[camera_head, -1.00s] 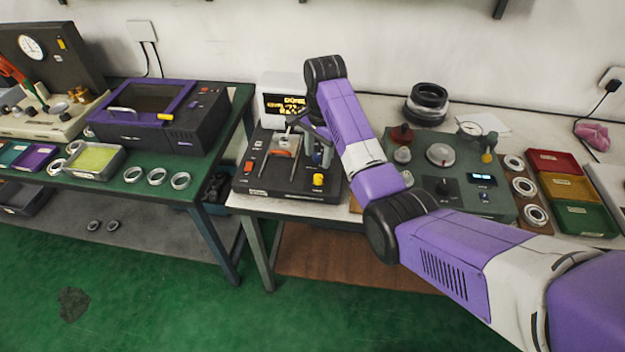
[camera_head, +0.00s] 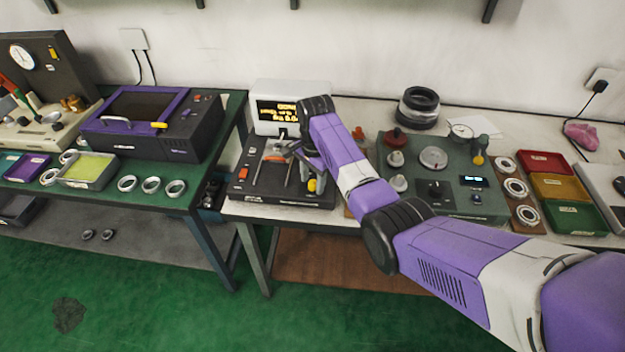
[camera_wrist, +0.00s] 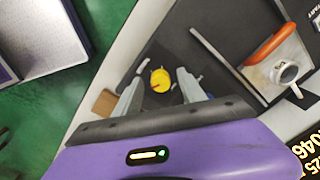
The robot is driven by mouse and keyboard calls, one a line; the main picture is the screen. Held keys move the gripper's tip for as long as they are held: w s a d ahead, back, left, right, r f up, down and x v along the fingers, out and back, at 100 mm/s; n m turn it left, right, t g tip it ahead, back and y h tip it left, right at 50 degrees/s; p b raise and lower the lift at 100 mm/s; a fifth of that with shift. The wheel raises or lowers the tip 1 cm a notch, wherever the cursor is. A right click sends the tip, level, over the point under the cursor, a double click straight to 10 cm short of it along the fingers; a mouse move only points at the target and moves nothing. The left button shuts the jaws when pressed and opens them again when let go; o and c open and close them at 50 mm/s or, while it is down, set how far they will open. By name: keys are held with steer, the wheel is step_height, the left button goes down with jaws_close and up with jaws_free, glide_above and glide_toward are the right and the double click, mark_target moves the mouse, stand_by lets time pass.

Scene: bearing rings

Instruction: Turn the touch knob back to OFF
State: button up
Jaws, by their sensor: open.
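A yellow knob (camera_head: 312,185) sits at the front right corner of the black machine (camera_head: 262,188) on the white bench. The wrist view shows this knob (camera_wrist: 160,80) with a dark red mark on it. I cannot read a label or position at the knob. My gripper (camera_wrist: 160,90) is open and empty, with one grey finger to each side of the knob in the wrist picture. I cannot tell how high the fingertips are above it. In the head view my gripper (camera_head: 306,152) hangs over the right part of the machine, partly hidden by my wrist.
An orange handle (camera_wrist: 268,45) and a metal cup-like part (camera_wrist: 286,72) are beside the gripper. A lit display (camera_head: 283,112) stands behind the machine. A green panel with knobs (camera_head: 456,160) is to the right. A red button (camera_head: 243,173) is on the machine's left.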

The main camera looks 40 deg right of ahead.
steer(key=shift+c, duration=0.5)
jaws_close()
